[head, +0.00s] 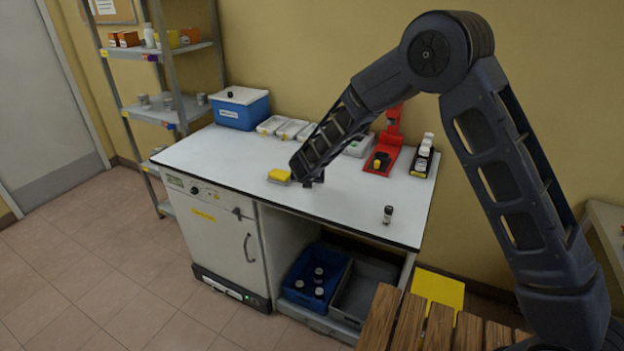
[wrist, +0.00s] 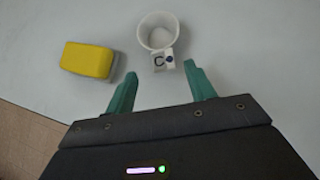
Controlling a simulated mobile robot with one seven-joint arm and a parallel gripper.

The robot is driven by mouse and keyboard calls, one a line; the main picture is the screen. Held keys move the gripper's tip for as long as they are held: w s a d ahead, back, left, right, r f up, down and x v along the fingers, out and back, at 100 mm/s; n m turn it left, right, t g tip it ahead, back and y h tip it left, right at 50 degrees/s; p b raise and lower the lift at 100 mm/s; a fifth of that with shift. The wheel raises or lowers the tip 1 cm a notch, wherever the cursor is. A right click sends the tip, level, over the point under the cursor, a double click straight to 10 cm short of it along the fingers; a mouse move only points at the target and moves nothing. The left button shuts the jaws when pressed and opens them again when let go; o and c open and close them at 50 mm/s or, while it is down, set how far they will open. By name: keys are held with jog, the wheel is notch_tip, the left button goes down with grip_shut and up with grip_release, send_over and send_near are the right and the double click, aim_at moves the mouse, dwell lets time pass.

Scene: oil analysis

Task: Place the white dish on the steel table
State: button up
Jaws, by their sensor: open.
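In the wrist view a small round white dish (wrist: 158,30) with a tag marked "C" on its near side stands on a pale worktop (wrist: 222,60). My gripper (wrist: 161,85) is open and empty, its teal fingers apart, with the dish just beyond the fingertips and roughly between them. In the head view my gripper (head: 311,182) is low over the pale-topped bench (head: 235,155). My arm hides the dish there. Another table (head: 608,222) shows partly at the right edge; I cannot tell which surface is the steel table.
A yellow sponge-like block (head: 279,175) lies left of my gripper. White trays (head: 291,130) and a blue box (head: 240,110) stand behind. A red stand (head: 386,148) and bottle rack (head: 423,158) are at the right. A small dark bottle (head: 388,214) stands near the front edge.

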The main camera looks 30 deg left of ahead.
jog(key=x, duration=0.5)
jog(key=shift+w+d+r, duration=0.15)
jog(key=c, duration=1.1)
jog(key=shift+c, duration=0.2)
jog(key=shift+r, duration=0.1)
notch_tip(320, 180, up, 20)
